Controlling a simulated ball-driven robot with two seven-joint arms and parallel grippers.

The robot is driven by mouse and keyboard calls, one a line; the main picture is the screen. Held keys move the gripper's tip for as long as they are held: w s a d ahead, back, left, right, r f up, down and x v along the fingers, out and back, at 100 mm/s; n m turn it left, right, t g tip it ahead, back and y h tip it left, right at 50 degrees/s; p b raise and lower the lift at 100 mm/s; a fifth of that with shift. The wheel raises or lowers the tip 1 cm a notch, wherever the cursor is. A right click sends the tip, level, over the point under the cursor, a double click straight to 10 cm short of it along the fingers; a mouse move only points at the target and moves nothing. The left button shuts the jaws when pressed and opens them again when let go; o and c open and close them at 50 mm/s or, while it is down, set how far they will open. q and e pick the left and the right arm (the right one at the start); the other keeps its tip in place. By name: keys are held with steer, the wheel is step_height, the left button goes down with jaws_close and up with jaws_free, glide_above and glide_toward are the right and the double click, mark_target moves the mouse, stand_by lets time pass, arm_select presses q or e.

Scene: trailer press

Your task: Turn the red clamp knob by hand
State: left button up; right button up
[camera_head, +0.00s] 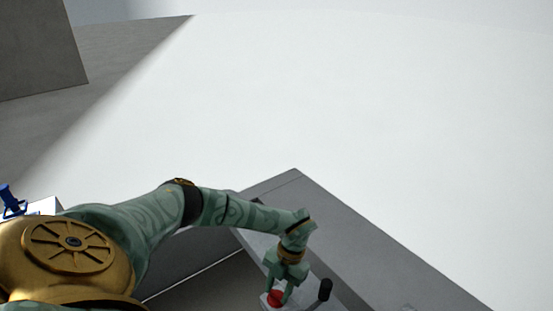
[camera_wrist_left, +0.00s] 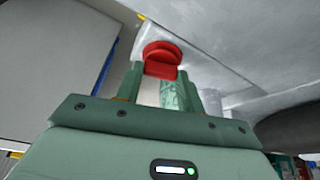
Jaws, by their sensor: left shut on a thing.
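The red clamp knob (camera_head: 275,298) shows low in the head view, at the end of my left arm. In the left wrist view the red knob (camera_wrist_left: 163,58) sits between the fingertips, with its round top showing above them. My left gripper (camera_head: 278,294) points down at the knob from above. Its two green fingers stand on either side of the knob in the left wrist view (camera_wrist_left: 160,75), and it is shut on it. The lower part of the knob and its mount are hidden. My right gripper is not in view.
A blue object (camera_head: 12,203) is at the far left edge. A large pale surface fills the background.

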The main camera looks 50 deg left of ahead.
arm_select(q)
steer(key=shift+w+r+m+y+p, duration=0.15)
steer(key=shift+m+y+p, duration=0.55)
steer(key=shift+m, duration=0.9)
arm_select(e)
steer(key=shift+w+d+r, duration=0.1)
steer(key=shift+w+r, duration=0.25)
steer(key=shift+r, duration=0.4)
arm_select(q)
steer(key=o, duration=1)
steer(key=shift+d, duration=0.1)
steer(key=p+v, duration=0.4)
steer(key=v, duration=1.2)
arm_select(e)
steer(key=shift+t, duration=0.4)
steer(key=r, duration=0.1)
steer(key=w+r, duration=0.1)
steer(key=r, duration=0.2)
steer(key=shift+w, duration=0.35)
arm_select(q)
steer(key=shift+d, duration=0.1)
